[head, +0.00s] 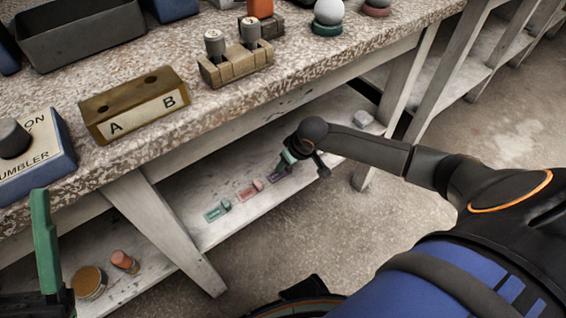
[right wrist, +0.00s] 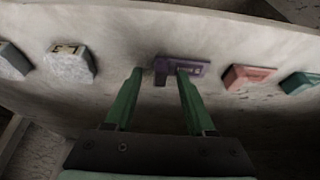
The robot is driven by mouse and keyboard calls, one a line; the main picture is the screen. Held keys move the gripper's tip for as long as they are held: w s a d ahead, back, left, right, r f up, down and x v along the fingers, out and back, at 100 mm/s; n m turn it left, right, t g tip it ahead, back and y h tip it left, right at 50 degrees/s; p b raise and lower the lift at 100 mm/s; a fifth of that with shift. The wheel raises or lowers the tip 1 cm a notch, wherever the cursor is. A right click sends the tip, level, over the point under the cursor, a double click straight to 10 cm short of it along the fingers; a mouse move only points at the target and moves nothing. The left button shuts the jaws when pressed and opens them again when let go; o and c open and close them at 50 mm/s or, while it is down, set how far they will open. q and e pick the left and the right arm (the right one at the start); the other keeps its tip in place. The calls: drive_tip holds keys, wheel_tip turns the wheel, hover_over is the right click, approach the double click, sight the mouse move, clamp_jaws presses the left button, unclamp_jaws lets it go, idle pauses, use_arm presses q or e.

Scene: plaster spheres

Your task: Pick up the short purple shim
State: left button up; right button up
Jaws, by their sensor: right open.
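The purple shim (head: 279,175) lies on the lower shelf under the bench, at the right end of a row of small coloured pieces. In the right wrist view the purple shim (right wrist: 190,65) is just past the fingertips, with a darker purple block part at its left end. My right gripper (head: 288,158) is open and empty, with green fingers. In the right wrist view the right fingertip of this gripper (right wrist: 160,72) overlaps part of the shim; contact cannot be told. My left gripper (head: 46,240) shows one green finger at the lower left; its opening is unclear.
A pink piece (head: 250,190) and a teal piece (head: 217,210) lie beside the shim on the shelf. A pale grey block (right wrist: 70,64) lies on the other side. The bench edge overhangs the shelf, and a slanted leg (head: 165,230) stands at left.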

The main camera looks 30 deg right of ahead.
clamp_jaws()
drive_tip(key=shift+r, duration=0.1)
idle(0.6)
